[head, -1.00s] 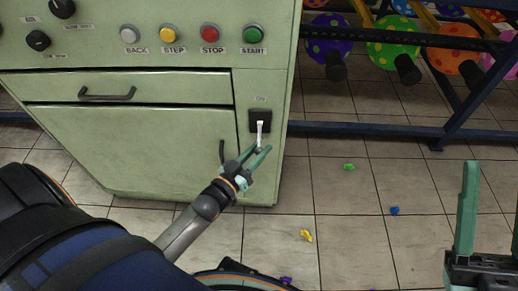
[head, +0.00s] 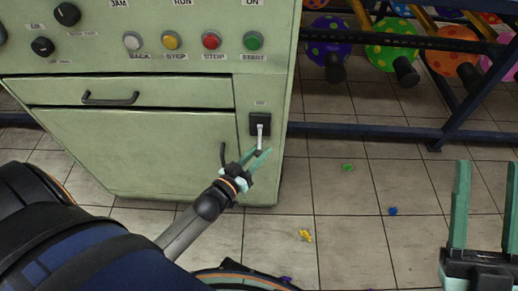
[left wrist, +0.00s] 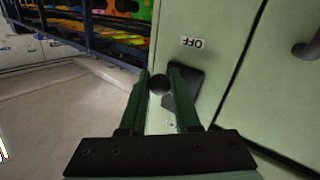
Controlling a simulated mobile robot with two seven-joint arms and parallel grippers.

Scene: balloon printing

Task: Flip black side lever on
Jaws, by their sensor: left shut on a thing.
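The side lever is a pale metal stem (head: 260,136) hanging down from a black plate (head: 258,119) on the right part of the green machine's front. Its dark round knob also shows in the left wrist view (left wrist: 160,84). My left gripper (head: 260,153) reaches up to the lever's lower end. In the left wrist view, my left gripper (left wrist: 160,82) has its two fingers on either side of the knob, shut on it. The black plate is partly hidden behind one finger there. My right gripper (head: 487,165) is at the far right of the head view, fingers wide apart and empty.
An upside-down OFF label (left wrist: 192,42) is beside the plate. A door handle (head: 222,153) is just left of my left gripper. A blue rack (head: 380,130) with balloons stands at right. Small coloured pieces lie on the otherwise open tiled floor (head: 350,235).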

